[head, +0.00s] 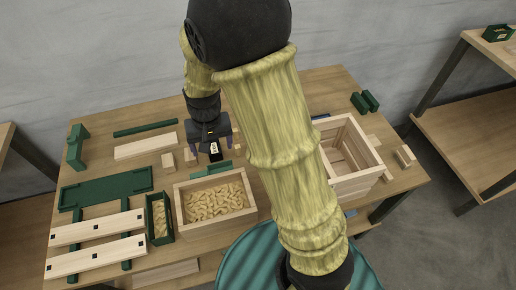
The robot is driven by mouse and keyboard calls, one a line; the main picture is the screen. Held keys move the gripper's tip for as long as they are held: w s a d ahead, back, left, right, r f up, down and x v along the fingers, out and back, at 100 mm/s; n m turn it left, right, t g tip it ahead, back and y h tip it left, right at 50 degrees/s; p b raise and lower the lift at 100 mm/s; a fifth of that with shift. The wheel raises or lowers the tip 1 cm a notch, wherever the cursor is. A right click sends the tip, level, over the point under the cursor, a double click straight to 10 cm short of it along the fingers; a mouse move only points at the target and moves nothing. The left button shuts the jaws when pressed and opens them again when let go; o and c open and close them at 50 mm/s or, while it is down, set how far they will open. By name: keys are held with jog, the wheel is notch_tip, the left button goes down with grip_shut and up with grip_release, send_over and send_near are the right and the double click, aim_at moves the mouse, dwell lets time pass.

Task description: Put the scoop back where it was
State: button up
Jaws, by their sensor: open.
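My gripper (211,149) is open above the table, behind the box of shavings. A small black-and-white piece (214,148) shows between its fingers; I cannot tell whether it is a separate thing. A low green piece (217,169) lies just below the gripper, against the back of the box; it may be the scoop, but its shape is too small to tell. The wooden box (178,211) is full of pale curled shavings (214,202). A narrow green bin (150,228) with shavings inside stands at its left. My arm hides part of the table.
An empty wooden crate (358,183) stands at the right. Green jigs (105,190), slatted boards (97,227) and a pale plank (146,146) fill the left side. Small wood blocks (168,160) lie left of the gripper. Green blocks (365,101) sit at the back right.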

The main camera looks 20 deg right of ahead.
jog(key=s+d+r+t, duration=0.1)
jog(key=s+d+r, duration=0.4)
jog(key=s+d, duration=0.5)
jog(key=shift+d+r+t, duration=0.15)
jog(key=shift+d+t, duration=0.25)
jog(key=shift+d, duration=0.4)
jog(key=shift+s, duration=0.1)
jog(key=shift+c, duration=0.5)
